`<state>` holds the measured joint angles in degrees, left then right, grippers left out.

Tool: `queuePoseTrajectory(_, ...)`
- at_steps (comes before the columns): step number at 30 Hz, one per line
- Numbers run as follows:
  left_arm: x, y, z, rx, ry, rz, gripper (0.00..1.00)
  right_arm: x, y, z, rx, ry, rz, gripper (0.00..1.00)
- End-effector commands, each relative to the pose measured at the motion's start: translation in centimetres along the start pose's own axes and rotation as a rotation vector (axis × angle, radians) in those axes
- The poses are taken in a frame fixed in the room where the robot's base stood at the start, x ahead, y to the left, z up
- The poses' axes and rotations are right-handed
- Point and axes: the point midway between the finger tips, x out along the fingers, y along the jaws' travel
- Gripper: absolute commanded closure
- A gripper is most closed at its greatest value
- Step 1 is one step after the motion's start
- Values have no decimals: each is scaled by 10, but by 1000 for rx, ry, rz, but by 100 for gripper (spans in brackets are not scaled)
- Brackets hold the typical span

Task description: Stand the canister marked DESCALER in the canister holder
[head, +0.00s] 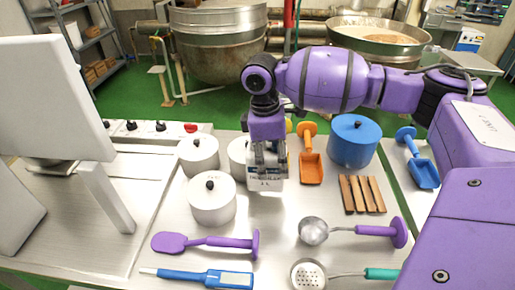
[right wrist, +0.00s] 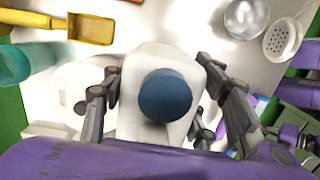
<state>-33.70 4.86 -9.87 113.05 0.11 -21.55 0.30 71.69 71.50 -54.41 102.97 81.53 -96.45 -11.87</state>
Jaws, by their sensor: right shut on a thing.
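My right gripper (head: 268,162) is shut on a white canister (head: 267,184), seen from above at the middle of the steel table in the head view. The canister's front carries dark lettering, too small to read surely. In the right wrist view the canister shows a round dark blue cap (right wrist: 165,95) between the two fingers. It looks upright; I cannot tell whether its base touches the table. I cannot make out the canister holder in either view. My left gripper is not in view.
White lidded pots (head: 212,200) stand just left of the canister. A blue pot (head: 353,140), an orange scoop (head: 311,168) and wooden strips (head: 362,194) lie to the right. A purple spatula (head: 205,242), blue thermometer (head: 205,277) and ladle (head: 314,231) lie in front.

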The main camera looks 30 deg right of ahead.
Motion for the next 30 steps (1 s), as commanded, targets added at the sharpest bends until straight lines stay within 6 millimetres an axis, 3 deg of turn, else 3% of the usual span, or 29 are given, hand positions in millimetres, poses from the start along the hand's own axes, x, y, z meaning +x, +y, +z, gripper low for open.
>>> queuePoseTrajectory(8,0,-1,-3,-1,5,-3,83,11,4,8,1,3,5,100)
queuePoseTrajectory(18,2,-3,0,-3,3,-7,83,48,5,8,0,3,6,100)
queuePoseTrajectory(29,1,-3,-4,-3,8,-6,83,50,5,7,1,4,6,100)
queuePoseTrajectory(30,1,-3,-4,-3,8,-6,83,52,4,8,0,2,3,45)
